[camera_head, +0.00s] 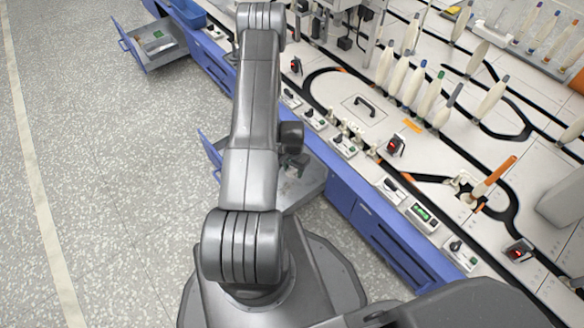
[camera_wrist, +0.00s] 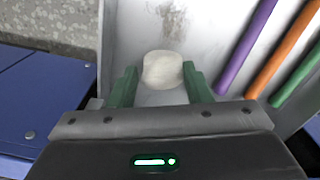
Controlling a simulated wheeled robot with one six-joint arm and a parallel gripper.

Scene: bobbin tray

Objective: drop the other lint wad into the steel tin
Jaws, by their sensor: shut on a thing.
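A pale, rounded lint wad (camera_wrist: 163,68) sits between the green fingertips of my gripper (camera_wrist: 160,75) in the wrist view. The gripper is shut on it, with a finger on each side. Behind it is the grey floor of an open drawer (camera_wrist: 120,35). In the head view, my gripper (camera_head: 294,161) is small and partly hidden by my arm, over the open lower drawer (camera_head: 308,187). The wad cannot be made out there. I cannot identify the steel tin in either view.
Purple (camera_wrist: 246,45), orange (camera_wrist: 284,48) and green (camera_wrist: 298,76) rods lie in the drawer right of the wad. Another open drawer (camera_head: 168,52) holds small items at the upper left. The bench top (camera_head: 425,155) carries bobbins and control boxes. The floor at left is clear.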

